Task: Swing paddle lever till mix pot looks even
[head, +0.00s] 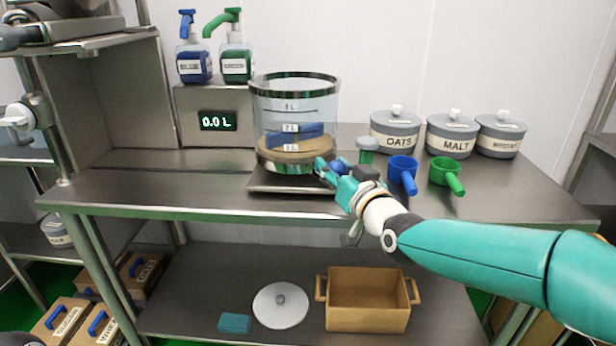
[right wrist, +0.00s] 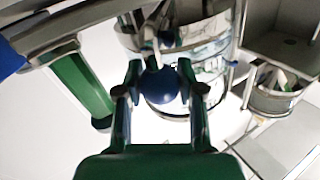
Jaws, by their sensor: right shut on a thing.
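The mix pot (head: 296,97) is a clear cylinder with a dark rim and litre marks, standing on a dark base on the bench. A tan layer lies low in it, with a blue paddle (head: 290,134) above or in it. My right gripper (head: 329,168) is at the pot's lower right front. In the right wrist view its two fingers are shut on a blue ball knob (right wrist: 159,86), which I take as the paddle lever's end. The lever's rod is mostly hidden by the gripper in the head view. My left gripper is not seen.
A display (head: 217,121) reading 0.0 L stands left of the pot, under blue and green pump bottles. Blue (head: 402,170) and green (head: 446,172) scoops and lidded jars, including OATS (head: 395,132) and MALT (head: 452,134), stand to the right. The bench's left front is clear.

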